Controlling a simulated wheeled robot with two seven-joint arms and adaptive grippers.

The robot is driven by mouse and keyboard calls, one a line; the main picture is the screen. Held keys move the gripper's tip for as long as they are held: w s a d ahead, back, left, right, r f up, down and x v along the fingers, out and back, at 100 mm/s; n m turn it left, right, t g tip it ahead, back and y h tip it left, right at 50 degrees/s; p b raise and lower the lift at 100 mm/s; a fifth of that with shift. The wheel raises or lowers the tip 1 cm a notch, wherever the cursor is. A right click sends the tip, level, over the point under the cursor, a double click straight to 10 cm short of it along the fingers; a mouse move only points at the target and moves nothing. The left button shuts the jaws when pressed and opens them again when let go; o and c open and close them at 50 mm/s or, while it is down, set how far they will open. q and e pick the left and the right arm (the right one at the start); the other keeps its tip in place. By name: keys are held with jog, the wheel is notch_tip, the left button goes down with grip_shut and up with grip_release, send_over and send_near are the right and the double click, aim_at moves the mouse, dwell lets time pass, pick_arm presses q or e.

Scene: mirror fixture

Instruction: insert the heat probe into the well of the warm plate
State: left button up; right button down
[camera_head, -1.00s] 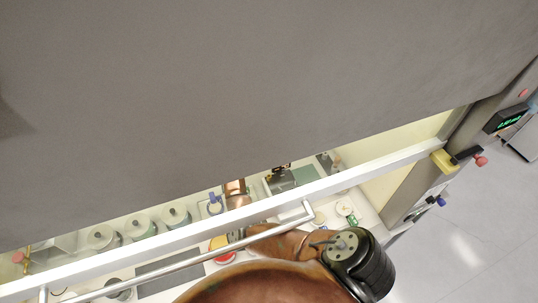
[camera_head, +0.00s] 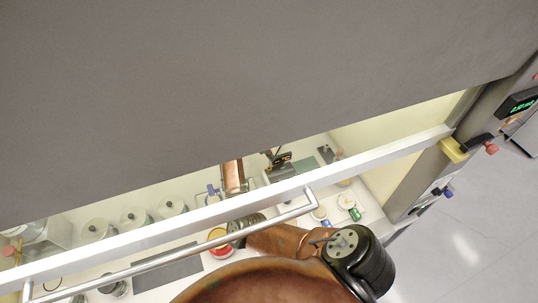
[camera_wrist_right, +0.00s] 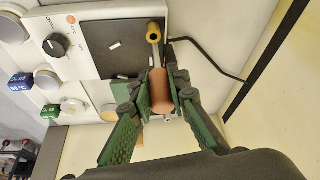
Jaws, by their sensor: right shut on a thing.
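In the right wrist view the warm plate (camera_wrist_right: 105,35) has a white body, a dark top and a black knob. A brass tube with a dark opening, which looks like its well (camera_wrist_right: 154,32), stands at the dark top's right side. My right gripper (camera_wrist_right: 161,92), with green-padded fingers, is shut on the brown cylindrical handle of the heat probe (camera_wrist_right: 160,92). The handle lines up roughly with the brass tube; I cannot tell whether the probe's tip has entered it. In the head view my right gripper (camera_head: 278,158) is small and dark behind the sash bar. My left gripper is not in view.
A grey sash (camera_head: 250,80) with a white lower bar (camera_head: 140,236) and a handle rail (camera_head: 190,250) crosses above the work floor. Several round lidded containers (camera_head: 134,217) stand at left. A black cable (camera_wrist_right: 215,62) lies right of the plate.

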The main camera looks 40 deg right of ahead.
jog(key=shift+f, duration=0.4)
jog(key=shift+r, duration=0.1)
dwell(0.4)
jog(key=shift+p, duration=0.95)
dwell(1.0)
jog(key=shift+f+b, duration=0.8)
jog(key=shift+f, duration=1.35)
jog(key=c, duration=1.8)
grip_release()
jog(key=shift+r, duration=0.1)
jog(key=shift+o, duration=0.2)
jog(key=shift+a, duration=0.1)
jog(key=v, duration=1.2)
